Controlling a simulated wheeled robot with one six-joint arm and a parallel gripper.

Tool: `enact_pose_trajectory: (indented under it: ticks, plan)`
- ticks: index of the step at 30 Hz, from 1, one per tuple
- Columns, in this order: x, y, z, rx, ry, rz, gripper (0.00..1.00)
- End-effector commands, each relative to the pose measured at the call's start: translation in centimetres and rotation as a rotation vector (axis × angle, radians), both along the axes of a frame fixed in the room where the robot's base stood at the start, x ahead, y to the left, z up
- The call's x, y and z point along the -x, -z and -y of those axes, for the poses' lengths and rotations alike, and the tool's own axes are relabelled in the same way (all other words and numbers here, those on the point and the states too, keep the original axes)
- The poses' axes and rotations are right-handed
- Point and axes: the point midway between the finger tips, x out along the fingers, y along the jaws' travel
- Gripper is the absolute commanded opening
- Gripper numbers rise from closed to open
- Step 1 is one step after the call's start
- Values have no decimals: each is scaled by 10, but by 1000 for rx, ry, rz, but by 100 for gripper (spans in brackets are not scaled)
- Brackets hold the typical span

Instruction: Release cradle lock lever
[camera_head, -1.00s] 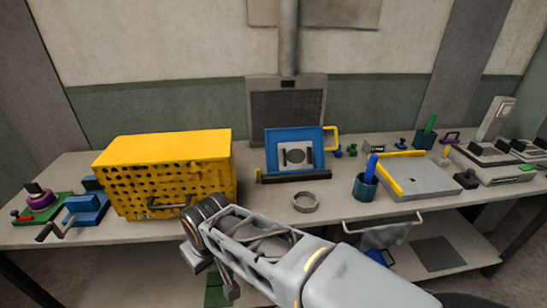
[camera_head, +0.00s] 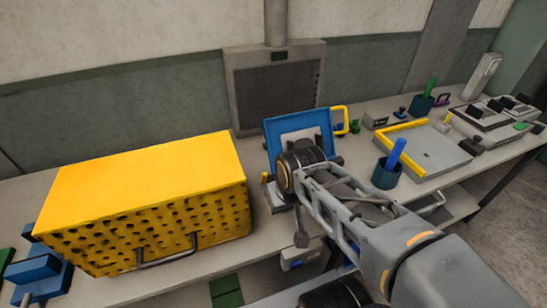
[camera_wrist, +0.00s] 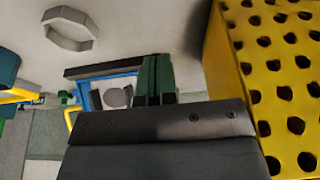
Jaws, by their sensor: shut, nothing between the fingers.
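The blue cradle (camera_head: 300,128) stands on the bench right of the yellow perforated box, tilted back, with a pale plate in it. A yellow handle (camera_head: 340,119) projects from its right side, and a small yellow tab (camera_head: 265,177) shows at its lower left. I cannot tell which is the lock lever. My gripper's fingers (camera_wrist: 156,80) are together and empty in the wrist view, overlapping the cradle's blue frame (camera_wrist: 97,83) in the picture; contact is not clear. In the head view my wrist hides the cradle's lower front and the fingers.
The yellow box (camera_head: 150,200) stands close on the left. A blue pen cup (camera_head: 387,174) and a grey tray with yellow edging (camera_head: 425,150) are on the right. A grey ring (camera_wrist: 70,28) lies on the bench in the wrist view. A wall panel (camera_head: 278,85) is behind.

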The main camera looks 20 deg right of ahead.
Motion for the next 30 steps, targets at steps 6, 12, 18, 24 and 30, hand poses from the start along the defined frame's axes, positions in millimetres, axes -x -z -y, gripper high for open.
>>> enact_pose_trajectory:
  ticks: [6, 12, 18, 24, 30]
  plan:
    - [0, 0, 0, 0, 0, 0, 0]
    - [-17, -18, 3, -26, 95, -35, 0]
    - [-84, -61, 4, -97, 455, -165, 0]
    - [-164, -79, 6, -124, 908, -303, 0]
    - [-222, -71, 9, -99, 1285, -386, 0]
